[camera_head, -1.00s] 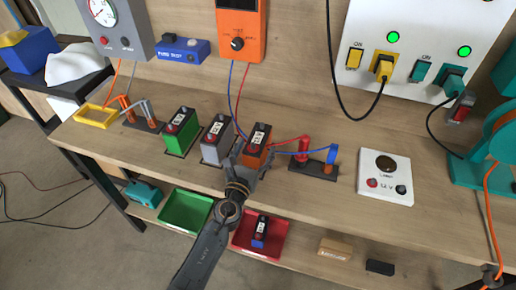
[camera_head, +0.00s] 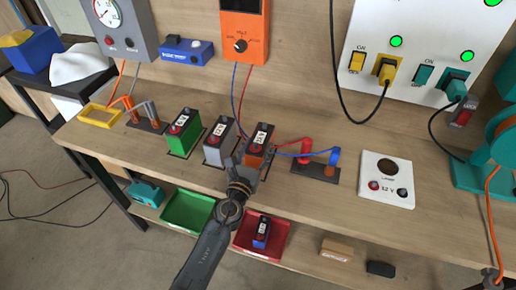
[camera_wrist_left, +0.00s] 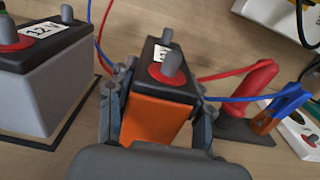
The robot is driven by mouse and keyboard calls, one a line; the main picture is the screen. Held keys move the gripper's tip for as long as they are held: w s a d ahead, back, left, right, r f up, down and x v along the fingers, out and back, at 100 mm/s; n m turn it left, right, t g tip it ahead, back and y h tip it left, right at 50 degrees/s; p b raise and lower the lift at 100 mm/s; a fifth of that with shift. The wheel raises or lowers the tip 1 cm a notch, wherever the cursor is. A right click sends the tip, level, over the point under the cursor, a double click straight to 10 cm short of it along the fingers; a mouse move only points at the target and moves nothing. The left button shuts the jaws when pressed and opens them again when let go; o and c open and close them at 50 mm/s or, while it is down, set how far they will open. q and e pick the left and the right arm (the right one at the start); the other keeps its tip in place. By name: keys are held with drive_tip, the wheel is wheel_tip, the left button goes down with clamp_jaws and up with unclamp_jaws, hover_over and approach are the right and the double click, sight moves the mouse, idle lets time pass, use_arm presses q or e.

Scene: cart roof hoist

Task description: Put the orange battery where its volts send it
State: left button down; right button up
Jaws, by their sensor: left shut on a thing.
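The orange battery (camera_head: 255,150) is on the bench at the right end of a row of batteries. It has a black top, a red-ringed terminal and a white label whose volts I cannot read. My left gripper (camera_head: 251,163) is shut on it, one finger on each side. In the left wrist view the orange battery (camera_wrist_left: 152,115) is upright between the fingers; its underside is hidden. A green tray (camera_head: 170,217) and a red tray (camera_head: 279,244) are on the lower shelf. A lamp block (camera_head: 400,171) marked with volts is at the right. My right gripper is not in view.
A grey battery (camera_head: 214,154) and a green battery (camera_head: 176,142) stand close to its left. A probe stand (camera_head: 316,172) with red and blue leads is close at its right. A blue battery (camera_head: 259,238) is in the red tray. Bench between stand and lamp block is clear.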

sight(255, 146)
use_arm(q)
wheel_tip(255, 146, up, 4)
drive_tip(key=shift+f+p, duration=0.1)
drive_tip(key=shift+p, duration=1)
drive_tip(key=s+a+r+p, duration=0.7)
drive_tip(key=s+r, duration=0.1)
drive_tip(key=s, duration=0.4)
drive_tip(key=shift+r, duration=0.35)
